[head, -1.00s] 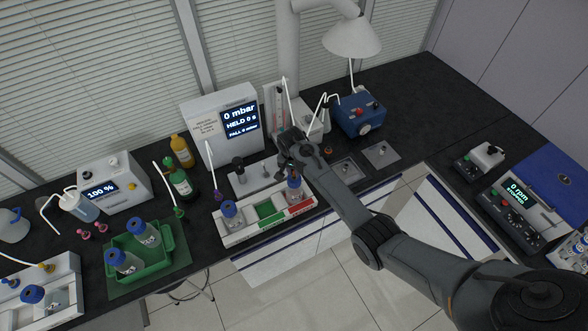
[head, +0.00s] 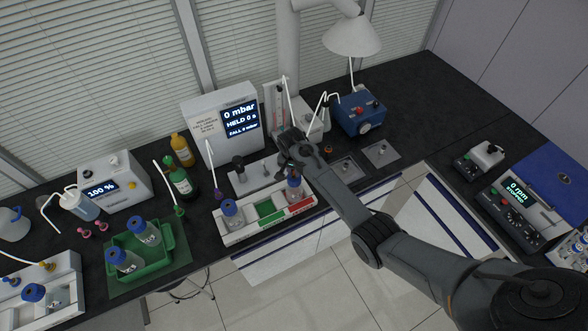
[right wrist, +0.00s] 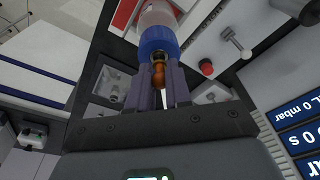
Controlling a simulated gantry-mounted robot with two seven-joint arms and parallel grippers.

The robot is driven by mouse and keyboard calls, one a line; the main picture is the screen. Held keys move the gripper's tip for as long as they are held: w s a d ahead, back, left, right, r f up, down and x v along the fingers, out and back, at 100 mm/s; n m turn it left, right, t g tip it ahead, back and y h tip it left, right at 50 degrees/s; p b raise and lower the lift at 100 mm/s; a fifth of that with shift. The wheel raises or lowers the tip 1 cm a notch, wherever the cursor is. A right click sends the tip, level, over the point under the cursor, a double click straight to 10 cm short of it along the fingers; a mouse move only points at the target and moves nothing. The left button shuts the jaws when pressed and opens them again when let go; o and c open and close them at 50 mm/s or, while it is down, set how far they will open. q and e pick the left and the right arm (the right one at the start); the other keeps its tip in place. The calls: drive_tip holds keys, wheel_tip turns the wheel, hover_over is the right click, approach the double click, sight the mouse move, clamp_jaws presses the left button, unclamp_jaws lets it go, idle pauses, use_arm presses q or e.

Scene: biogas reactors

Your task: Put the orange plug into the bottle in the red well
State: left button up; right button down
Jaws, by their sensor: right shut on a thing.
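My right gripper (head: 288,168) is over the bottle (head: 294,188) in the red well (head: 301,206) of the white rack. In the right wrist view, its two fingers (right wrist: 160,88) are shut on the orange plug (right wrist: 158,76). The plug lines up with the bottle's blue cap (right wrist: 157,40) and appears close to it or touching. I cannot tell whether it has entered the opening. The bottle (right wrist: 156,12) also shows in that view beside the red strip (right wrist: 125,14). In the head view the gripper hides the plug. My left gripper is not in view.
Another blue-capped bottle (head: 231,214) stands at the rack's left end, with an empty green well (head: 267,211) between. Behind stand a pressure display box (head: 222,125) and a blue pump (head: 360,113). A green tray (head: 172,245) holds two bottles.

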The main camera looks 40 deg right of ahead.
drive_tip(key=shift+f, duration=0.4)
idle(0.3)
drive_tip(key=shift+f, duration=0.25)
idle(0.6)
drive_tip(key=c, duration=1.3)
unclamp_jaws()
drive_tip(key=shift+c, duration=0.2)
drive_tip(key=o, duration=0.4)
drive_tip(key=shift+c, duration=0.2)
wheel_tip(320, 180, up, 11)
drive_tip(key=s+a+b, duration=0.1)
drive_tip(key=shift+a+f, duration=0.15)
drive_tip(key=shift+a, duration=0.05)
drive_tip(key=shift+f, duration=0.1)
